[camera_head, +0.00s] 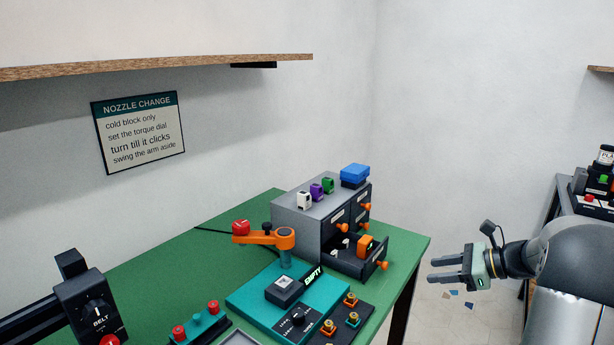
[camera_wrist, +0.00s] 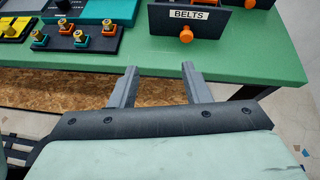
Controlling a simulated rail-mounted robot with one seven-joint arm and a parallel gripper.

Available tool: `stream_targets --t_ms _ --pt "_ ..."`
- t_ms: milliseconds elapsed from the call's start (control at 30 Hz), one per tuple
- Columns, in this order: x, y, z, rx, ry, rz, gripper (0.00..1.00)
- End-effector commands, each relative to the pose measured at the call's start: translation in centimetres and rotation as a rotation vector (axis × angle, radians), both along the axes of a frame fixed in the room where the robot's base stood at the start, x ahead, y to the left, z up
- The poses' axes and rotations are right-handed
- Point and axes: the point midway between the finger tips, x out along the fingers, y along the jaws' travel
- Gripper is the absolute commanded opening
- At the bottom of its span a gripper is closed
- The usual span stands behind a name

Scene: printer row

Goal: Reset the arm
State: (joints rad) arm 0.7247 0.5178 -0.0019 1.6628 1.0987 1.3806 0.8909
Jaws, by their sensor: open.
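My gripper (camera_head: 449,269) is open and empty at the right of the head view, out past the right edge of the green bench (camera_head: 215,232). Its two fingers point left toward the bench and are apart from it. In the wrist view the gripper (camera_wrist: 156,82) shows two parted grey fingers with nothing between them, in front of the bench's edge (camera_wrist: 235,70). My arm runs off to the right in the head view.
A grey drawer cabinet (camera_head: 297,218) on the bench has a lower drawer (camera_head: 359,267) pulled out toward my gripper's side. An orange swing arm (camera_head: 262,239) stands over a teal base labelled EMPTY. A second station (camera_head: 590,207) is at far right. Floor beside the bench is mostly clear.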

Motion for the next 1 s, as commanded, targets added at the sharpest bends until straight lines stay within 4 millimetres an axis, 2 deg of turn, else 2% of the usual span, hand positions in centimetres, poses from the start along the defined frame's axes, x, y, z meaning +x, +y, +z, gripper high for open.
stream_targets --t_ms 33,67,100,167,200,267,300,400,500,633,767,1000 --pt "-0.9 3.5 1.2 -0.078 -0.009 0.093 0.43" --pt "-1.7 5.4 1.5 -0.134 -0.015 0.155 0.43" --pt "-3.1 8.1 1.8 -0.215 -0.027 0.252 0.43" --pt "-5.8 12.0 2.1 -0.347 -0.056 0.415 0.43" --pt "-7.9 14.3 2.3 -0.437 -0.083 0.534 0.43" --pt "-11.4 17.4 2.5 -0.572 -0.136 0.728 0.43" --pt "-13.9 19.0 2.5 -0.661 -0.178 0.865 0.43" --pt "-19.6 21.5 2.3 -0.858 -0.298 1.197 0.43" --pt "-24.1 22.3 1.9 -1.007 -0.418 1.486 0.43" --pt "-27.4 22.3 1.3 -1.125 -0.535 1.743 0.43" --pt "-28.6 22.1 1.0 -1.173 -0.588 1.856 0.43" --pt "-28.7 22.0 0.8 -1.176 -0.592 1.87 0.43"
